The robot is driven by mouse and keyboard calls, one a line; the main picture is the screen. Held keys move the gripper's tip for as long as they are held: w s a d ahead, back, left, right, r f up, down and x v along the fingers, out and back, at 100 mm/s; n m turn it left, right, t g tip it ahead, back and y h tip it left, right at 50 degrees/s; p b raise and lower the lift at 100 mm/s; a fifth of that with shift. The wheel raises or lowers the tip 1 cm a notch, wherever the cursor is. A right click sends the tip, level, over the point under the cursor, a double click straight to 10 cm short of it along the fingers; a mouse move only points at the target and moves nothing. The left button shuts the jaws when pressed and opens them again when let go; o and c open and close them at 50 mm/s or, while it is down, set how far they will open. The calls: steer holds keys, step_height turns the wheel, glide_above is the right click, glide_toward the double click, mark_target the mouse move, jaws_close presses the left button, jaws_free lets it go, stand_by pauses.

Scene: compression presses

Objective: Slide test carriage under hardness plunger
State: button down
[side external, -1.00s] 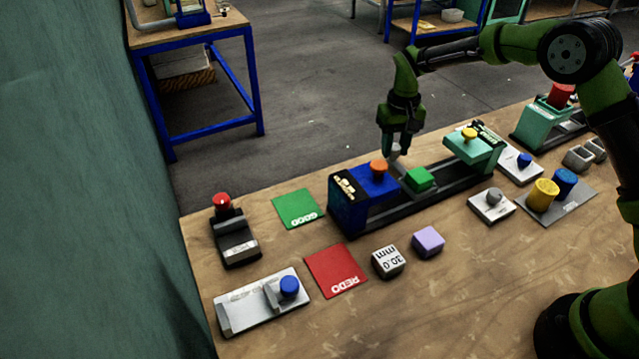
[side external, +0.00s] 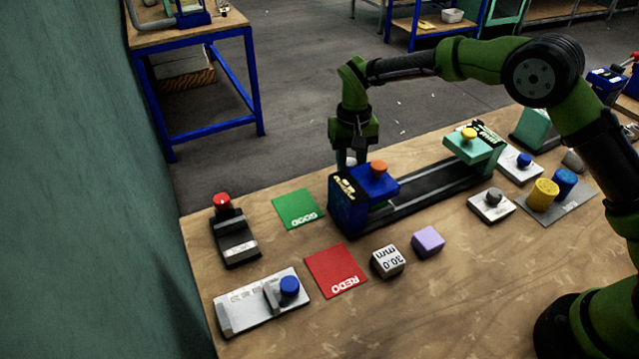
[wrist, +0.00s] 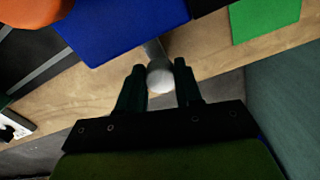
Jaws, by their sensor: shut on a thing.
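My gripper (side external: 350,158) is at the back edge of the blue press, low beside its head. In the wrist view its fingers (wrist: 160,75) are shut on a pale round knob (wrist: 160,79) on a grey stem. The stem runs in under the blue press head (wrist: 120,25). The blue press (side external: 348,203) has an orange plunger knob (side external: 378,167) and stands at the left end of a dark rail (side external: 430,194). The carriage body and its green block are hidden under the head. A teal press (side external: 478,152) with a yellow knob (side external: 468,132) stands at the rail's right end.
A green GOOD mat (side external: 297,209) and a red REDO mat (side external: 336,271) lie bare. A 30.0 mm block (side external: 388,262) and a purple block (side external: 428,242) sit in front of the rail. A red-knobbed fixture (side external: 235,240) stands at left. The rail's middle is clear.

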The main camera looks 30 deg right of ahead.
steer(key=shift+a, duration=0.4)
steer(key=c, duration=0.8)
jaws_free()
steer(key=shift+o, duration=0.2)
steer(key=shift+d, duration=0.1)
steer(key=shift+r, duration=0.25)
step_height(320, 180, up, 16)
steer(key=shift+r, duration=0.2)
